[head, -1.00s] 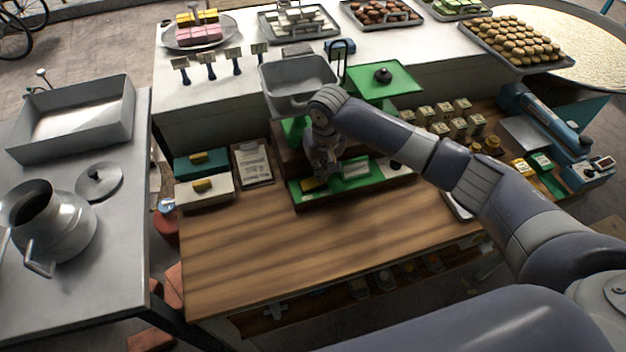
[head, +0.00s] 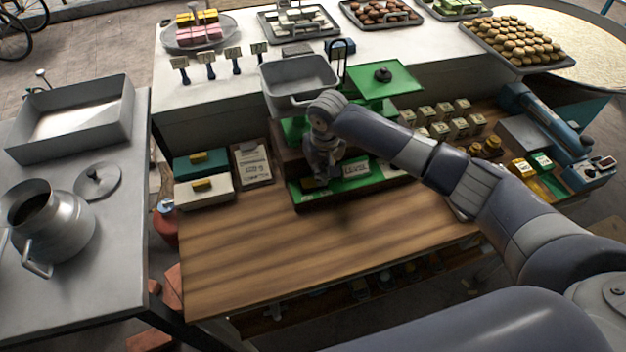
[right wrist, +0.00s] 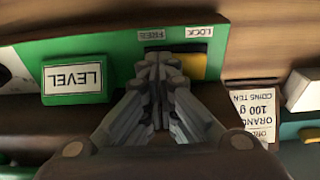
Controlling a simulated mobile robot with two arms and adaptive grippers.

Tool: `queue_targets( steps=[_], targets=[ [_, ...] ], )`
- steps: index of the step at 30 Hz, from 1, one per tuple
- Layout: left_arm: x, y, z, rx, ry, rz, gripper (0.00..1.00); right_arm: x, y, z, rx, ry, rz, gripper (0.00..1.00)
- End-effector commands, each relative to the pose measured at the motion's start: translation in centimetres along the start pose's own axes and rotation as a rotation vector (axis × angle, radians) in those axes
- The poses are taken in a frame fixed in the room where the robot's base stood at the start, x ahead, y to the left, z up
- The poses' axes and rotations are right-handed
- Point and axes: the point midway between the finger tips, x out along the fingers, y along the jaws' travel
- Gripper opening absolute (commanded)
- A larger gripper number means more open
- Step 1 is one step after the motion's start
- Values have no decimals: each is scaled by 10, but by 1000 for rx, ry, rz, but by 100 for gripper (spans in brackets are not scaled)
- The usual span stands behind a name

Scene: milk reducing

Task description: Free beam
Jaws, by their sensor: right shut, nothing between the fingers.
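A green balance scale stands on the wooden counter, with a grey pan (head: 300,77) at left and a green plate (head: 398,78) at right carrying a black weight (head: 383,74). Its front strip bears a LEVEL label (right wrist: 76,78), a FREE label (right wrist: 155,35) and a LOCK label (right wrist: 193,32), all upside down in the right wrist view. A yellow lever piece (right wrist: 193,66) sits beneath LOCK there. My right gripper (head: 322,181) is shut and empty. In the right wrist view its fingertips (right wrist: 158,66) overlap the yellow piece's left edge; contact is unclear. My left gripper is out of view.
A price card (head: 252,163) and two boxes (head: 203,190) lie left of the scale. Several small blocks (head: 440,118) stand to its right. The front of the wooden counter (head: 300,250) is clear. A metal jug (head: 45,225) stands on the left table.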

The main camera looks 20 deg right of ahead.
Motion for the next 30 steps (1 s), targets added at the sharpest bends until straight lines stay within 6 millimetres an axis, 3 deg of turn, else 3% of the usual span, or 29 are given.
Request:
queue_targets(
  steps=[12, 30],
  targets=[
    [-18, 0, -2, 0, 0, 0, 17, -26, 0, -4, 0, 0, 0, 0],
    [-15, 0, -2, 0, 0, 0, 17, -67, 0, -10, 0, 1, -1, 0]
  ],
)
